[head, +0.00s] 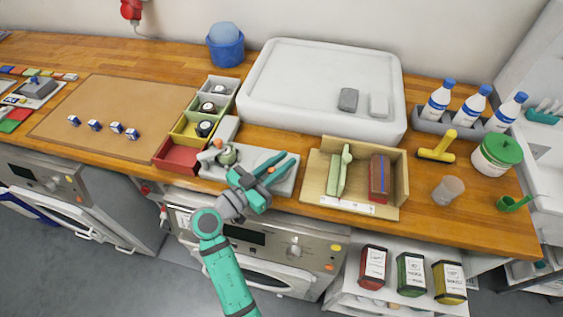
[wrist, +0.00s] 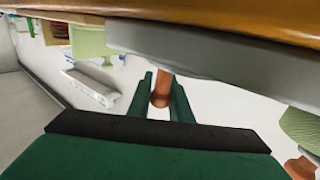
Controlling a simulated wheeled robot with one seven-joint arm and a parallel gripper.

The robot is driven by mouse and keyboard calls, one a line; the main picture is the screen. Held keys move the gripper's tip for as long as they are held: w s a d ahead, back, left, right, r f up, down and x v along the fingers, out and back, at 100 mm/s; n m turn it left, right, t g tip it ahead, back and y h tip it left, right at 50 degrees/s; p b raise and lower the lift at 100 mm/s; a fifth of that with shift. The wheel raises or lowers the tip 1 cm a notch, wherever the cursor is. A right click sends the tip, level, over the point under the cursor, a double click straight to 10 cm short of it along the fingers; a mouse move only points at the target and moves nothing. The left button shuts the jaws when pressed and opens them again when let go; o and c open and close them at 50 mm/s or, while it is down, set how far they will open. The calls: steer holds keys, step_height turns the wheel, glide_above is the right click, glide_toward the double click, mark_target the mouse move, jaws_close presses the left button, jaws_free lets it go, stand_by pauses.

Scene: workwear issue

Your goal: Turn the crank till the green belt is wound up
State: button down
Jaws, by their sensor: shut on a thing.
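The belt winder has a grey base (head: 283,186) at the front edge of the worktop, left of the wooden tray. A pale green roll of belt (head: 228,156) sits at its left end, beside a small salmon-coloured knob (head: 217,143). My gripper (head: 275,165) is low over the right part of the base. In the wrist view, my gripper (wrist: 162,92) has its two dark green fingers on either side of a brown crank handle (wrist: 161,89). How much belt is unwound cannot be told.
The wooden tray (head: 393,197) with pale green and red-brown pieces stands close on the right. Coloured bins (head: 176,157) stand close on the left. The white sink (head: 300,115) is behind. A brown mat (head: 75,140) lies further left.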

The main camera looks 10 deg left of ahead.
steer(key=n+t+y, duration=0.1)
steer(key=n+y, duration=0.1)
steer(key=y, duration=0.1)
steer(key=w+n+t+y, duration=0.1)
steer(key=n+y, duration=0.1)
steer(key=y, duration=0.1)
steer(key=shift+w+d+t, duration=0.1)
steer(key=shift+d+t, duration=0.1)
steer(key=shift+t, duration=0.1)
steer(key=shift+w+a+n+y, duration=0.1)
steer(key=shift+w+n+y, duration=0.1)
steer(key=shift+n+y, duration=0.8)
steer(key=shift+w+a+n+y, duration=0.15)
steer(key=shift+n+y, duration=0.45)
steer(key=shift+y, duration=0.8)
steer(key=shift+w+a+n+y, duration=0.1)
steer(key=shift+w+n+y, duration=0.15)
steer(key=shift+n+y, duration=0.75)
steer(key=shift+w+y, duration=0.1)
steer(key=shift+y, duration=0.7)
steer(key=c, duration=1.6)
jaws_free()
steer(key=shift+c, duration=0.2)
steer(key=v, duration=1.1)
steer(key=shift+a, duration=0.1)
steer(key=shift+w, duration=0.1)
